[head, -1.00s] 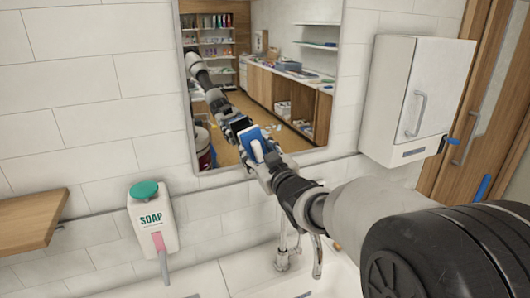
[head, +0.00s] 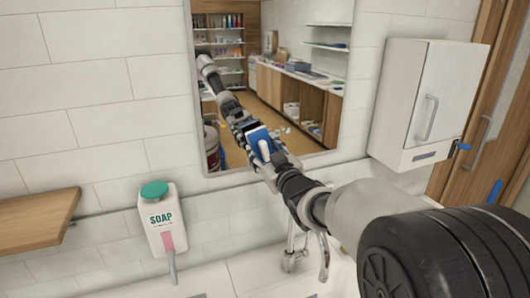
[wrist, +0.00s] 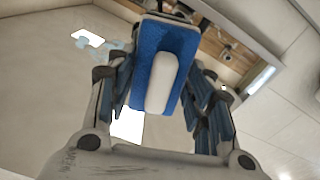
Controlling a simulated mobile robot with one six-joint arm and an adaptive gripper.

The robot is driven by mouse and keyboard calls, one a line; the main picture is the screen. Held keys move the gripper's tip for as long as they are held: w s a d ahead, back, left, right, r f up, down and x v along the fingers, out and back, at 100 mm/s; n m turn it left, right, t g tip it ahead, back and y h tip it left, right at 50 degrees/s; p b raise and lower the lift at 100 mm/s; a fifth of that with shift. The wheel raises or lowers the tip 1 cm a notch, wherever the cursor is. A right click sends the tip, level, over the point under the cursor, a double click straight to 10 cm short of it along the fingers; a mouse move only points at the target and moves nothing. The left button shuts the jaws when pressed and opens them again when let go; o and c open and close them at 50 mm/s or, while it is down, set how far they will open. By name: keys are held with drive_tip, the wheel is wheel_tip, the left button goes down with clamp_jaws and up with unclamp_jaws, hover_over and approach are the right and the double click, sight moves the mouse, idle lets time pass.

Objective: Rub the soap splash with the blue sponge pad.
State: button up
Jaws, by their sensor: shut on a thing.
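The blue sponge pad (head: 254,135) has a white handle and is in my gripper (head: 268,158), in front of the lower part of the wall mirror (head: 290,90). In the wrist view, my gripper (wrist: 160,100) has its fingers on both sides of the handle, with the blue pad (wrist: 152,40) at the far end. A pale bluish smear (wrist: 114,46), which looks like the soap splash, shows left of the pad in the wrist view. Whether the pad touches the mirror is unclear.
A soap dispenser (head: 160,212) with a green top hangs on the tiled wall at left, near a wooden shelf (head: 35,222). A tap (head: 293,258) and sink are below my arm. A white cabinet (head: 425,100) is at right. The mirror reflects shelves and my arm.

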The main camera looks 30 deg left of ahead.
drive_tip(key=shift+x, duration=0.95)
drive_tip(key=shift+d, duration=0.1)
drive_tip(key=shift+w+d+p, duration=0.55)
drive_tip(key=shift+w+d, duration=0.55)
drive_tip(key=shift+w, duration=0.15)
drive_tip(key=shift+w+d, duration=0.1)
drive_tip(key=shift+w, duration=0.1)
drive_tip(key=shift+w+d+p, duration=0.45)
drive_tip(key=shift+w+d, duration=0.3)
drive_tip(key=shift+w, duration=0.2)
drive_tip(key=shift+w+d+p, duration=0.5)
drive_tip(key=shift+w+d, duration=0.2)
drive_tip(key=shift+w, duration=0.25)
drive_tip(key=shift+w+d+p, duration=0.45)
drive_tip(key=shift+w+d, duration=0.3)
drive_tip(key=shift+w, duration=0.2)
drive_tip(key=shift+s, duration=0.15)
